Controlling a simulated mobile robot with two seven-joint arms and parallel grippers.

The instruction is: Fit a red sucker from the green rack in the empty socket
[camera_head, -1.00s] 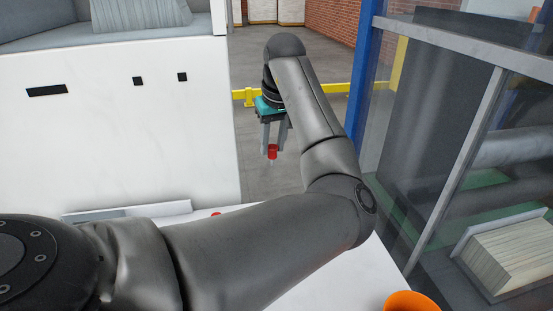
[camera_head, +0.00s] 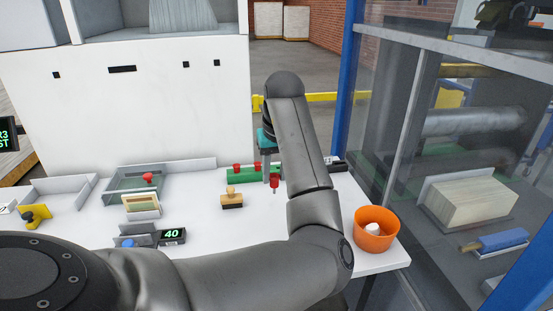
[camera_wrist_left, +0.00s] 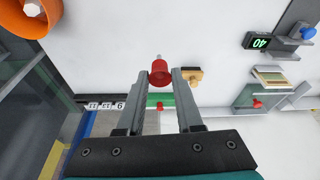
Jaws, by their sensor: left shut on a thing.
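My left gripper (camera_head: 271,181) is shut on a red sucker (camera_head: 275,184), which hangs below the fingers above the table. In the left wrist view the red sucker (camera_wrist_left: 160,74) sits between the two fingertips, its pale stem pointing away from the gripper. The green rack (camera_head: 237,177) stands on the table just left of the gripper, with other red suckers in it. Part of the green rack (camera_wrist_left: 184,100) also shows behind the fingers in the left wrist view. I cannot pick out the empty socket. My right gripper is not in view.
A wooden stamp (camera_head: 231,201) stands left of the held sucker. An orange bowl (camera_head: 361,238) with a white item is at the table's right. A grey tray (camera_head: 120,187) with a red knob and a 40 display (camera_head: 171,236) are at left. My arm hides the table's front.

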